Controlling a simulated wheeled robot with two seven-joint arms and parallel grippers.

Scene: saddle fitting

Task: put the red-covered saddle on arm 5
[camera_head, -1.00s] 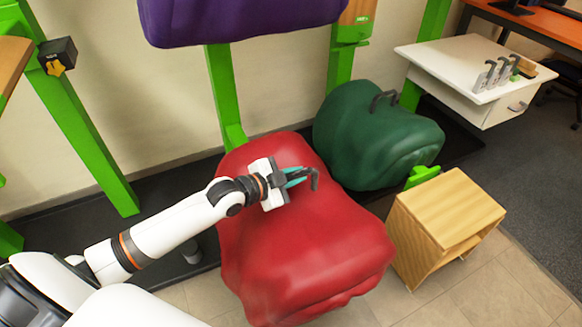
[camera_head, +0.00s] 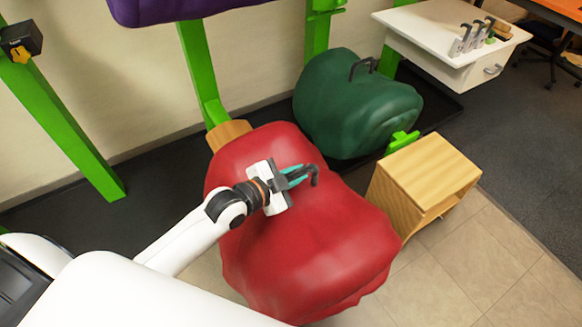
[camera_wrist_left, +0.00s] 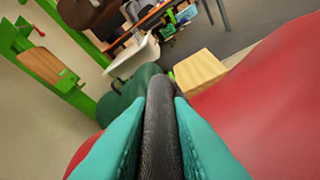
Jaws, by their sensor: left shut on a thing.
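The red-covered saddle (camera_head: 310,235) fills the lower middle of the head view, and its red cover also shows in the left wrist view (camera_wrist_left: 270,100). My left gripper (camera_head: 301,174) is at its top, shut on the dark handle (camera_head: 314,178). In the left wrist view the teal fingers press on both sides of the black handle (camera_wrist_left: 160,120). A wooden arm end (camera_head: 229,133) shows behind the saddle on a green post (camera_head: 198,75). I cannot read any arm number. My right gripper is out of view.
A green-covered saddle (camera_head: 350,105) stands close behind to the right. A wooden box (camera_head: 430,170) is right of the red saddle. A purple saddle (camera_head: 170,8) hangs above. A white cabinet (camera_head: 440,40) stands at the back right. Floor is open at lower right.

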